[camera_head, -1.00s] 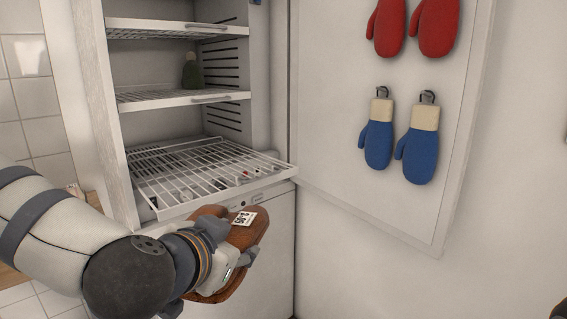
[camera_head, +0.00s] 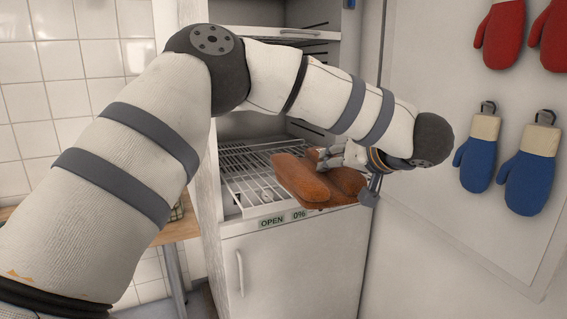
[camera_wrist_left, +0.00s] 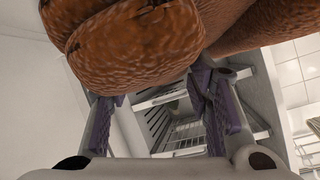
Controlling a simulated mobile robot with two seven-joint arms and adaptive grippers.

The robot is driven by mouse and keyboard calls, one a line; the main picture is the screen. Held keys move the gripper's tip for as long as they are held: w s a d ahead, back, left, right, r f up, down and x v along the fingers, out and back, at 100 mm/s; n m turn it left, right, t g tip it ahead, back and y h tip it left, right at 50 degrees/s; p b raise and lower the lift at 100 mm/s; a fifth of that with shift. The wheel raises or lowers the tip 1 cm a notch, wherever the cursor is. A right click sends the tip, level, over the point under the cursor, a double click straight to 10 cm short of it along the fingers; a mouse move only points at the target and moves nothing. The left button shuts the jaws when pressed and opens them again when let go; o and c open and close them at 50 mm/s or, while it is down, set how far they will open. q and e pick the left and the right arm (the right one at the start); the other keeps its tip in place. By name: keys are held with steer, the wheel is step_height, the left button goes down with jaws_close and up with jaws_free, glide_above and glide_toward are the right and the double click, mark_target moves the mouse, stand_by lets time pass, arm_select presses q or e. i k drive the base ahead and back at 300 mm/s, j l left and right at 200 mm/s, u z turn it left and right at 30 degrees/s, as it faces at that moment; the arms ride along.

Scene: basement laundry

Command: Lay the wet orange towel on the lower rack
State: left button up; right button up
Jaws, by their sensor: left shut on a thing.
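The orange towel (camera_head: 308,181) is a thick folded bundle at the front right of the lower rack (camera_head: 243,172), a pulled-out white wire shelf in the open cabinet. My left gripper (camera_head: 332,158) is shut on the towel from its right side. The left wrist view shows the towel (camera_wrist_left: 150,45) filling the top, with the purple-padded fingers of my left gripper (camera_wrist_left: 155,95) below it. Part of the towel overhangs the rack's front edge. I cannot tell whether it rests on the wires or hangs just above. My right gripper is not in view.
The white cabinet (camera_head: 290,255) has a lower door with a handle and labels reading OPEN and 0%. Blue mittens (camera_head: 477,152) and red mittens (camera_head: 499,35) hang on the open door at right. A wooden table (camera_head: 178,230) stands at left.

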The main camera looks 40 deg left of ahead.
mark_target(264, 178)
steer(key=i+j, duration=0.1)
steer(key=j, duration=0.3)
steer(key=i+j, duration=0.1)
steer(key=j, duration=0.3)
steer(key=i+j, duration=0.1)
steer(key=j, duration=0.3)
